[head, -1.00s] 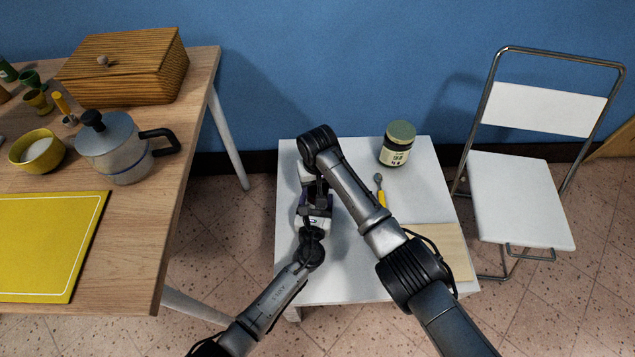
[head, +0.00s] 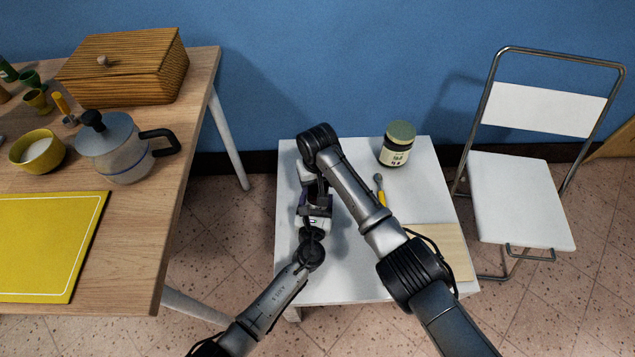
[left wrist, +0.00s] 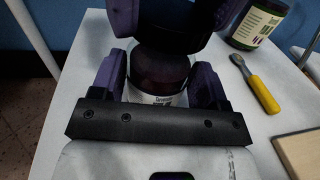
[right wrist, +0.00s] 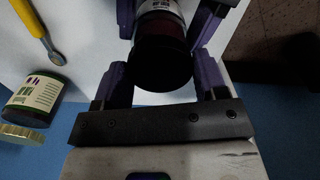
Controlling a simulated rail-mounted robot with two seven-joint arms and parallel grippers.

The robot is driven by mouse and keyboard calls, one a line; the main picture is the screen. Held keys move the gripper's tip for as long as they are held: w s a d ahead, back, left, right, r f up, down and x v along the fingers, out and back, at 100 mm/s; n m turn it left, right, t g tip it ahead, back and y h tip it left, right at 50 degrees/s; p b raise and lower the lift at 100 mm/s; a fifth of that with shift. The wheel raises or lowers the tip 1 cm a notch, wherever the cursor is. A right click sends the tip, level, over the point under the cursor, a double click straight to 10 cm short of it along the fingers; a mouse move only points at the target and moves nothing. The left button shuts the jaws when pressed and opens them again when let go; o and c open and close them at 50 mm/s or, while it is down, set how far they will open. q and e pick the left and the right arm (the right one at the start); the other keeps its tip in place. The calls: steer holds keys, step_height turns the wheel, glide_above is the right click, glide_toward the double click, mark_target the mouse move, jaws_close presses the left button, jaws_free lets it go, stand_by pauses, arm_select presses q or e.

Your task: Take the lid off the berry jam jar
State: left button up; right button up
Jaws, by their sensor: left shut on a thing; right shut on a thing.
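The berry jam jar is mostly hidden by my grippers in the head view. In the left wrist view the jar (left wrist: 160,72) has dark red contents and a white label, between the purple fingers of my left gripper (left wrist: 160,82). My left gripper, also in the head view (head: 315,203), is shut on the jar. My right gripper (right wrist: 160,82) is shut on the dark lid (right wrist: 163,65) at the jar's end, with a finger on either side. The left gripper's fingers show beyond it in that view. I cannot tell whether lid and jar are apart.
A jar with a green lid (head: 398,145) stands at the back right of the white table (head: 345,275). A yellow-handled tool (head: 381,191) lies in front of it. A wooden board (head: 450,256) lies at the right edge. A wooden counter (head: 150,225) stands to the left.

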steer(key=shift+r, duration=0.8)
steer(key=shift+r, duration=0.15)
steer(key=shift+r, duration=1.9)
arm_select(q)
steer(key=o, duration=1.8)
steer(key=s+p, duration=0.1)
steer(key=s, duration=0.2)
steer(key=s+p, duration=0.2)
steer(key=s, duration=0.1)
steer(key=s+a+p, duration=0.1)
steer(key=s, duration=0.3)
steer(key=shift+a+p, duration=0.1)
steer(key=shift+p, duration=0.25)
steer(key=shift+s+a, duration=0.15)
steer(key=shift+s, duration=0.85)
arm_select(e)
step_height(320, 180, up, 5)
steer(key=shift+r, duration=0.1)
